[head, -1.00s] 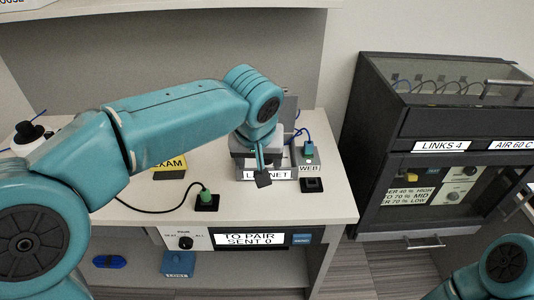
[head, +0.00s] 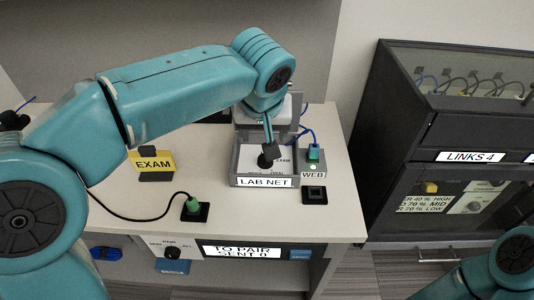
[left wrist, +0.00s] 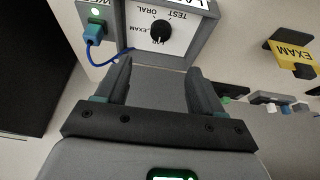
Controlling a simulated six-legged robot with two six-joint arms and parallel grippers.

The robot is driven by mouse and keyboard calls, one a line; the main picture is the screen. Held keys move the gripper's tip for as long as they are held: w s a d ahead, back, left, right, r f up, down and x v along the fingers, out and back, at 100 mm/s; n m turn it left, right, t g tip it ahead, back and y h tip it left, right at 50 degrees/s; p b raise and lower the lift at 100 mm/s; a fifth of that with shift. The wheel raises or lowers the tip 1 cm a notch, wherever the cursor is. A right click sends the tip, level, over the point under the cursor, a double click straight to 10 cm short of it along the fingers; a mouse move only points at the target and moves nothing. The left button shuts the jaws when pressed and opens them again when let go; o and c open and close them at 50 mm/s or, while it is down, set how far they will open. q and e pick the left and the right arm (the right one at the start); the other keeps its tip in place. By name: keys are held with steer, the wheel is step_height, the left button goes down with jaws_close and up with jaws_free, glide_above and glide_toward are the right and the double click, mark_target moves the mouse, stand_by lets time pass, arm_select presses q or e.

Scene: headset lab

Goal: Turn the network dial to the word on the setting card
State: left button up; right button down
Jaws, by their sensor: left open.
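The yellow setting card (head: 153,163) reads EXAM and stands on the table left of the LAB NET box (head: 263,182). It also shows in the left wrist view (left wrist: 282,56). The box has a white face with a black dial (head: 265,161), also in the left wrist view (left wrist: 161,31). There its words TEST, ORAL and EXAM appear upside down; a fourth by the knob is hard to read, as is the pointer. My left gripper (head: 268,146) is above the dial. In the left wrist view its fingers (left wrist: 158,75) are open and empty, short of the knob. My right gripper is out of view.
A dark cabinet (head: 450,150) stands at the right.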

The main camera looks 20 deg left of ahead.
mark_target(265, 161)
arm_select(q)
steer(key=b+x, duration=0.1)
steer(key=x, duration=1.2)
steer(key=shift+f+b, duration=0.2)
steer(key=shift+b, duration=0.2)
steer(key=shift+w+f, duration=0.15)
steer(key=shift+f, duration=0.15)
steer(key=shift+a, duration=0.1)
steer(key=c, duration=1)
